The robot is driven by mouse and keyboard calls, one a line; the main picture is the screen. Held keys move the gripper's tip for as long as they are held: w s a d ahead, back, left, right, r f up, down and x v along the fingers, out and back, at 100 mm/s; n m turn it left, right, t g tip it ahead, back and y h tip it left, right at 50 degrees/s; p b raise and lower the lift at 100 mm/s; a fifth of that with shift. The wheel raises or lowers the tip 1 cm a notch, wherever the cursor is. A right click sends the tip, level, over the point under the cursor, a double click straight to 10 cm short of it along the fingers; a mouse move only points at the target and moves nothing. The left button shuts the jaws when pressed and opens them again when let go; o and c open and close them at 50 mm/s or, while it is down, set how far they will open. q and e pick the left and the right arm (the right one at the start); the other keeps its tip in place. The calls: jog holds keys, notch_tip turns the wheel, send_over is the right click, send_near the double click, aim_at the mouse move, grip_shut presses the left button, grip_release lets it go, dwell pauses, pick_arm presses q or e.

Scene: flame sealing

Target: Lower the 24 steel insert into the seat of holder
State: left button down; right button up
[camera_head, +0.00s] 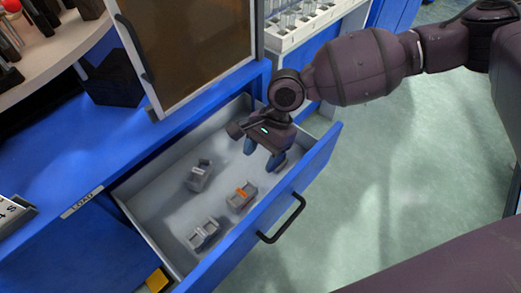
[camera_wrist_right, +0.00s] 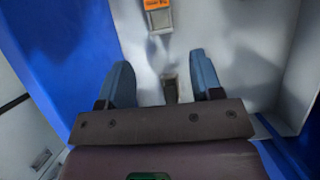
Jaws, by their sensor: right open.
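My right gripper (camera_head: 263,155) reaches down into an open drawer at its far right end. Its two blue fingers are spread apart, also in the wrist view (camera_wrist_right: 160,68). In the wrist view a small grey piece (camera_wrist_right: 171,88) shows between the fingers, apart from both; I cannot tell whether it is the 24 steel insert. A grey block with an orange label (camera_head: 241,197) sits in the drawer, left of the gripper; it also shows at the top of the wrist view (camera_wrist_right: 158,16). Its label is unreadable, and I cannot tell which piece is the holder. My left gripper is not in view.
Two more grey blocks, one toward the back (camera_head: 199,177) and one nearer the front left (camera_head: 203,234), sit on the drawer floor (camera_head: 160,197). The blue drawer front with a black handle (camera_head: 283,219) borders them. A framed brown panel (camera_head: 190,45) stands above the drawer's back.

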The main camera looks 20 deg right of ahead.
jog(key=b, duration=0.2)
send_near(247, 192)
jog(key=shift+x, duration=1.1)
jog(key=shift+s+a+f, duration=0.1)
jog(key=shift+f, duration=0.1)
jog(key=shift+a+f, duration=0.15)
jog(key=shift+f, duration=0.1)
jog(key=shift+p+x, duration=0.3)
jog(key=shift+x, duration=0.45)
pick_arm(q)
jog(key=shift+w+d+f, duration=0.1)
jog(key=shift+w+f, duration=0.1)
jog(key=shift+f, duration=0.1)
pick_arm(e)
jog(key=shift+x, duration=1.05)
